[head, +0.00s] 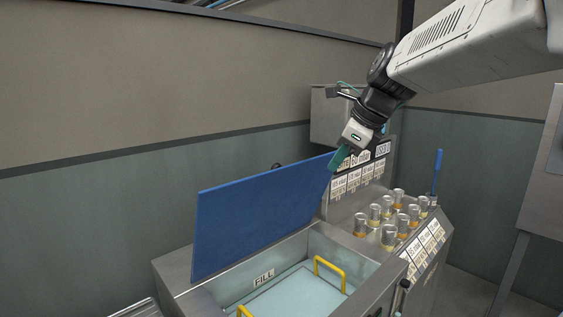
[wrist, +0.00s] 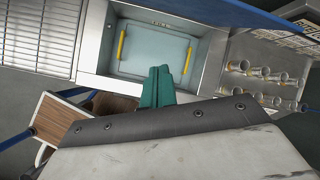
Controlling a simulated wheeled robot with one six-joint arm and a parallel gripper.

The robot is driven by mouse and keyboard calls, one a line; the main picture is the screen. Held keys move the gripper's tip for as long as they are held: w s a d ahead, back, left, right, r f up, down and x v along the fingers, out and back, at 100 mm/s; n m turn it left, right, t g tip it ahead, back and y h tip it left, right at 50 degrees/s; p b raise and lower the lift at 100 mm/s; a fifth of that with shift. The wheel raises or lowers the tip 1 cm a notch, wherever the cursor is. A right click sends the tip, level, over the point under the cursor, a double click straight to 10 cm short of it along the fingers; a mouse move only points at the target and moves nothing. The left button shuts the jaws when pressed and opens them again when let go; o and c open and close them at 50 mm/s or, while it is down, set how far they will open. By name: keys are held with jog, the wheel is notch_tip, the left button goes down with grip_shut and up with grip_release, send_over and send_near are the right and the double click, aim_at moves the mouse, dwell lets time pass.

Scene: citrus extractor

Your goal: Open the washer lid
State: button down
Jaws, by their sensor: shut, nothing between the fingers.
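The blue washer lid (head: 260,214) stands raised and tilted back over the washer in the head view. Its edge also shows at the top of the wrist view (wrist: 230,12). The open steel washer basin (head: 217,290) is below it, with a "FILL" label and a pale panel with yellow handles inside. In the wrist view the basin (wrist: 200,70) lies beyond my fingers. My gripper (head: 340,158) has green fingers, shut and empty, by the lid's upper right corner. I cannot tell whether they touch the lid. The closed fingers (wrist: 158,85) also show in the wrist view.
Several metal-capped jars (head: 388,236) stand on the steel counter right of the basin, near a blue-handled tool (head: 437,172). A labelled panel rises behind them. The wrist view shows a wire rack (wrist: 40,35) left of the basin and a wooden box (wrist: 62,125) below.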

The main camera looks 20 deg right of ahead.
aim_at(312, 161)
jog(key=w+d+r+m+t, duration=0.1)
jog(key=w+d+r+m, duration=0.1)
jog(key=w+d+m, duration=0.25)
jog(key=shift+m, duration=0.45)
jog(key=shift+w+a+f, duration=0.5)
jog(key=shift+w+f, duration=0.6)
jog(key=shift+w, duration=0.25)
jog(key=shift+w+a+f, duration=0.55)
jog(key=shift+w+f, duration=0.5)
jog(key=shift+w, duration=0.35)
jog(key=shift+w+a+f, duration=0.5)
jog(key=shift+w+f, duration=0.6)
jog(key=shift+w, duration=0.25)
